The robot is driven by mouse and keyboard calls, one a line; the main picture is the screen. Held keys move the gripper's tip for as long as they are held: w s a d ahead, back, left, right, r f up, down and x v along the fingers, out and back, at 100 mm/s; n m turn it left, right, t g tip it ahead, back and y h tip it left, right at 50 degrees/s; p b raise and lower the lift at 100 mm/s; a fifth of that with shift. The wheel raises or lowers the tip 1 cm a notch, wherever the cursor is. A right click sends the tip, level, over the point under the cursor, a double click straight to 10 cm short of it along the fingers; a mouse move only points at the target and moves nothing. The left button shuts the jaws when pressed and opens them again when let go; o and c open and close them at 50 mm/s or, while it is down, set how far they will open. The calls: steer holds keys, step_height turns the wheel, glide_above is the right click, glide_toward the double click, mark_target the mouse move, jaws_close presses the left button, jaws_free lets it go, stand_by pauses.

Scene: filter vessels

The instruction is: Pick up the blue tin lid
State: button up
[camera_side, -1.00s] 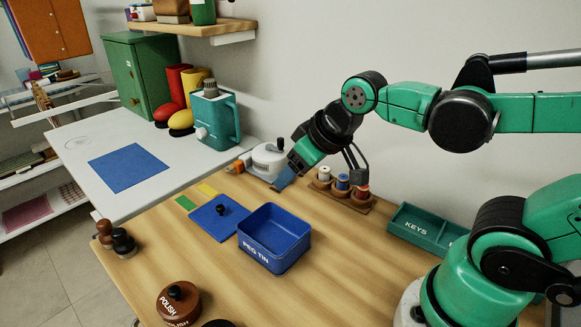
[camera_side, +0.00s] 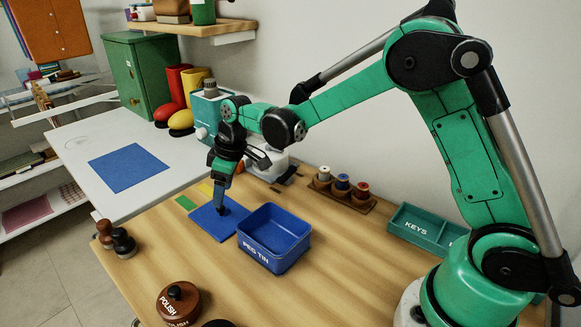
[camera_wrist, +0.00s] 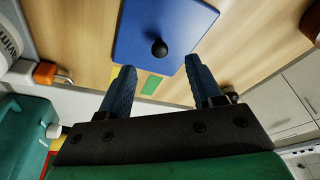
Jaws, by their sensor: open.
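The blue tin lid (camera_side: 207,226) is a flat square plate lying on the wooden table, left of the blue tin marked PEG TIN (camera_side: 275,256). In the wrist view the lid (camera_wrist: 140,28) has a round black knob (camera_wrist: 160,47) near its middle. My gripper (camera_side: 221,198) points down over the lid, close to the knob, and partly hides it in the side view. In the wrist view my gripper (camera_wrist: 160,68) is open and empty, with the knob beyond the gap between the two fingertips. I cannot tell the exact height left above the lid.
The open PEG TIN stands close to the lid's right. Green and yellow patches (camera_side: 187,203) lie behind the lid. A spool rack (camera_side: 340,192) and a KEYS tray (camera_side: 418,230) stand further right. Brown POLISH tins (camera_side: 178,300) are in front. Dark knobbed pieces (camera_side: 123,243) stand at left.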

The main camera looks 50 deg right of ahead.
mark_target(221, 212)
steer(key=shift+x, duration=2.15)
steer(key=shift+c, duration=0.2)
steer(key=shift+r, duration=0.1)
jaws_close()
